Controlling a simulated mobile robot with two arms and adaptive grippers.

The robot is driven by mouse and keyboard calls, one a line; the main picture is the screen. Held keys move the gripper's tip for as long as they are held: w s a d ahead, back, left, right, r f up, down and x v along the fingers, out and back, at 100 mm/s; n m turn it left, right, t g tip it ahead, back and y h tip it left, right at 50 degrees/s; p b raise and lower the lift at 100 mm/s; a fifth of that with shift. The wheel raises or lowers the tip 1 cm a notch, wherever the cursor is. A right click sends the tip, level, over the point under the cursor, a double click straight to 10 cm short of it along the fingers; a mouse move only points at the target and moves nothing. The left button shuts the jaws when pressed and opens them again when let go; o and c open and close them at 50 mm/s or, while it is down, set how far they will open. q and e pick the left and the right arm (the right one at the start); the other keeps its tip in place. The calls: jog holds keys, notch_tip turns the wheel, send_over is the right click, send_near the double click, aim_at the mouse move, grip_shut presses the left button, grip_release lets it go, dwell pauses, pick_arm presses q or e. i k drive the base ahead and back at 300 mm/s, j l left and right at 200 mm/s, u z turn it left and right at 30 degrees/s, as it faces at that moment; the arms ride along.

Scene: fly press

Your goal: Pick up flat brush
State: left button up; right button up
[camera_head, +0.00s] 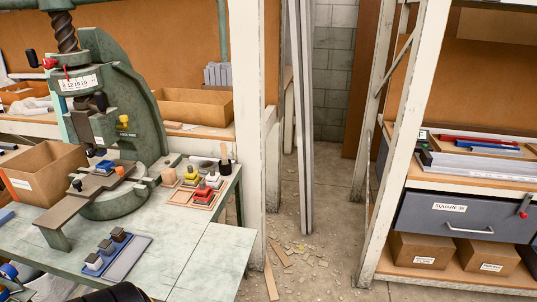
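I cannot pick out a flat brush with certainty. A rounded black part at the bottom edge and a blue and black part at the lower left look like my arms. Neither gripper's fingers show.
The green fly press (127,105) stands on the table. A blue-grey tray (127,259) with small blocks lies in front. An open cardboard box (45,170) is at left. The table's front right is clear. A shelf with a grey drawer (465,219) stands right, across open floor.

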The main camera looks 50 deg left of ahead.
aim_at(224, 159)
jog(key=i+l+u, duration=0.1)
jog(key=i+u, duration=0.15)
jog(key=i, duration=0.2)
jog(key=i+l+u, duration=0.2)
jog(key=i, duration=0.25)
jog(key=i+u, duration=0.2)
jog(key=u, duration=0.2)
jog(key=i+u, duration=0.25)
jog(key=u, duration=0.15)
jog(key=i+u, duration=0.25)
jog(key=u, duration=0.2)
jog(key=i+l+u, duration=0.15)
jog(key=u, duration=0.25)
jog(key=i+l+u, duration=0.2)
jog(key=u, duration=0.2)
